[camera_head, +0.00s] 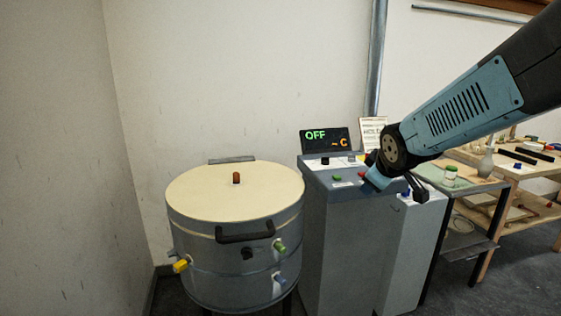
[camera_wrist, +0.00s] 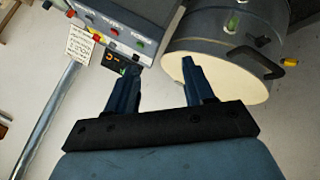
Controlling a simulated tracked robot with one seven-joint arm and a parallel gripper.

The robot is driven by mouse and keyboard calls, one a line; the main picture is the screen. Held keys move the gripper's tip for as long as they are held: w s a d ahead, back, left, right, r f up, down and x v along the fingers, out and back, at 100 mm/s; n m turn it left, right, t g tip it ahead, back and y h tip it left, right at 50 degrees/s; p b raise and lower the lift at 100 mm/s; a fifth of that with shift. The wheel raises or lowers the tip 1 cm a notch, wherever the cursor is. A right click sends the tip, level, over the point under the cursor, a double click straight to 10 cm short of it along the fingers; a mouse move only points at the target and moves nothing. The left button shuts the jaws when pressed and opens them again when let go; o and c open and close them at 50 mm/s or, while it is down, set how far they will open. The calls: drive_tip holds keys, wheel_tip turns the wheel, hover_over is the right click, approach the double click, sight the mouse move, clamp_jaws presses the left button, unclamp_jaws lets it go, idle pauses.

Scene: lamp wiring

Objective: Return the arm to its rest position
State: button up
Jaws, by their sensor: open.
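My gripper (camera_wrist: 157,84) shows in the wrist view with its two dark fingers apart and nothing between them. In the head view my arm comes in from the upper right, and its end is in front of the grey control cabinet (camera_head: 335,235). The fingers (camera_head: 413,188) show only in part there, beside the wrist. I cannot tell from the head view whether they touch the cabinet. In the wrist view the cabinet's panel (camera_wrist: 125,25) lies beyond the left finger, and the round kiln-like drum (camera_wrist: 220,48) lies beyond the right finger.
The drum (camera_head: 235,190) with a cream lid stands left of the cabinet. A display (camera_head: 326,140) reads "OFF" and "~C". A metal pipe (camera_head: 376,60) runs up the wall. A bench with a jar (camera_head: 450,173) stands at the right. Floor at the lower right is clear.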

drive_tip(key=s+r+m+g, duration=0.1)
drive_tip(key=s+m, duration=0.3)
drive_tip(key=s, duration=0.6)
drive_tip(key=s+r+m+g, duration=0.1)
drive_tip(key=s+m, duration=0.4)
drive_tip(key=s, duration=0.6)
drive_tip(key=shift+d+r+g, duration=0.2)
drive_tip(key=shift+r+g, duration=0.15)
drive_tip(key=shift+g, duration=0.55)
